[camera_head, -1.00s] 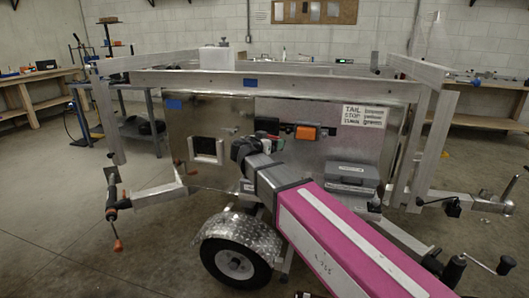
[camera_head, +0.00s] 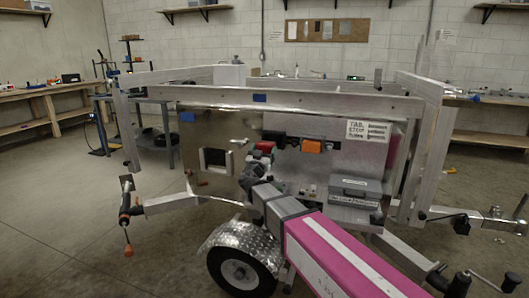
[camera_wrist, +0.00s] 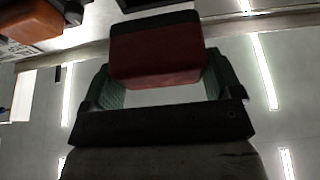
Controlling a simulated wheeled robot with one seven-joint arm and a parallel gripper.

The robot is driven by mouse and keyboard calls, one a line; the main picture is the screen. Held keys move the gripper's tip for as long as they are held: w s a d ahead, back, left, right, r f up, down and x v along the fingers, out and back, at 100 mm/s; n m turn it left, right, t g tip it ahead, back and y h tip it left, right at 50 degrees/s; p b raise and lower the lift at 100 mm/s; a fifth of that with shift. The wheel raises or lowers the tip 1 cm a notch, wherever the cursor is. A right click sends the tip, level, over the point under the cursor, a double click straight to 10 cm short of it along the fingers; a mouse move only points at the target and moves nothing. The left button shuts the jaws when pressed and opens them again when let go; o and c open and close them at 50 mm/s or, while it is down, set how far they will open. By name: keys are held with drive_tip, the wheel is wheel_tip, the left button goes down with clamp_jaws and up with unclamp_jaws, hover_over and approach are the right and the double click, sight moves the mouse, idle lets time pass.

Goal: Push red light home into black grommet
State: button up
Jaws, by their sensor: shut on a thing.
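My gripper (camera_wrist: 165,92) is shut on the red light (camera_wrist: 158,55), which sits between its green fingertips. The light's far part is black. In the head view my gripper (camera_head: 258,158) and the red light (camera_head: 266,147) are in front of the trailer's metal panel. A black fitting (camera_head: 274,135), seemingly the grommet, shows just above the light and left of an orange light (camera_head: 311,146). In the wrist view a dark edge (camera_wrist: 145,4) lies beyond the light, with a visible gap between them. The grommet's opening is not clearly visible.
The orange light also shows at upper left in the wrist view (camera_wrist: 28,20). A white-framed opening (camera_head: 229,160) is left of my gripper. A grey case (camera_head: 355,190) is at lower right. The trailer's top rail (camera_head: 330,102) runs above; a wheel fender (camera_head: 240,238) is below.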

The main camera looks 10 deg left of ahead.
idle(0.3)
approach(271, 134)
drive_tip(key=shift+w+d+r, duration=0.2)
drive_tip(key=shift+w+d, duration=0.05)
drive_tip(key=shift+w, duration=0.4)
drive_tip(key=shift+w+d+r, duration=0.2)
drive_tip(key=shift+w, duration=0.5)
drive_tip(key=shift+w+d, duration=0.15)
drive_tip(key=shift+w, duration=1.65)
idle(0.8)
drive_tip(key=o, duration=0.9)
drive_tip(key=shift+r, duration=0.1)
wheel_tip(271, 134, up, 4)
drive_tip(key=shift+r, duration=0.1)
drive_tip(key=s+a+r, duration=0.2)
drive_tip(key=s, duration=0.1)
drive_tip(key=s+a+r, duration=0.1)
drive_tip(key=s+r, duration=0.1)
drive_tip(key=s, duration=0.2)
drive_tip(key=s+a+r, duration=0.2)
drive_tip(key=s, duration=0.1)
drive_tip(key=shift+s+a+r, duration=0.15)
drive_tip(key=shift+a+r, duration=0.15)
drive_tip(key=shift+a, duration=0.05)
